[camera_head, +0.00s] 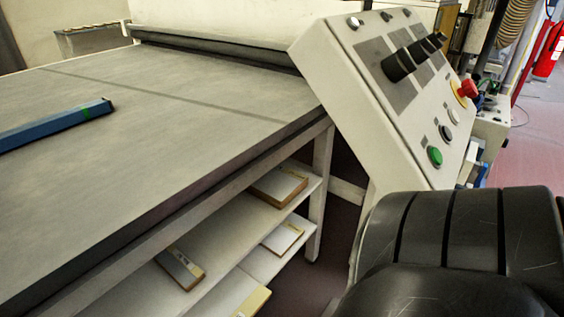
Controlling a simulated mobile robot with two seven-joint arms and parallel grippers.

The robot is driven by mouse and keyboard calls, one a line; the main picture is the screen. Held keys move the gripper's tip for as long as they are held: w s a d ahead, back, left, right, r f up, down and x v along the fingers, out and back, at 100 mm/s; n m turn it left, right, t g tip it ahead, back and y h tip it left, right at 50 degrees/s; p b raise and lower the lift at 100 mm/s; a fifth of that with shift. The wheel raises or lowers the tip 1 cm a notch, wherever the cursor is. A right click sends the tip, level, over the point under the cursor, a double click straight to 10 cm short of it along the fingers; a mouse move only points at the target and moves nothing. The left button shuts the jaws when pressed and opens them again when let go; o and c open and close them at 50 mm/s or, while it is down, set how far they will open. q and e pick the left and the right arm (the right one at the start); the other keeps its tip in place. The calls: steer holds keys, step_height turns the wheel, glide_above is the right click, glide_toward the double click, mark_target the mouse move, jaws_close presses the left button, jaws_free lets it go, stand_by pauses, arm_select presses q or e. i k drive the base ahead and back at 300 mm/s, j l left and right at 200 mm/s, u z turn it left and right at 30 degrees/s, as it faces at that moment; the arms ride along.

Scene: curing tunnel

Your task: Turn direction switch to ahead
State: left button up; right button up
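A pale slanted control panel (400,110) stands at the end of the conveyor table. Several black knobs (398,65) sit in a row across its upper half, seen from the side and partly overlapping. Labels are too small to read, so I cannot tell which knob is the direction switch or where it points. Neither of my grippers shows in the head view.
A wide grey table surface (190,100) fills the left, with a blue bar (55,124) on it. Shelves (245,225) below hold several flat boxes. A large black rounded form covers the lower right, in front of the panel's base. A red extinguisher (547,50) stands far right.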

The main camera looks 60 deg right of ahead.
mark_target(421, 51)
steer(key=z, duration=2.6)
steer(key=k+l, duration=0.05)
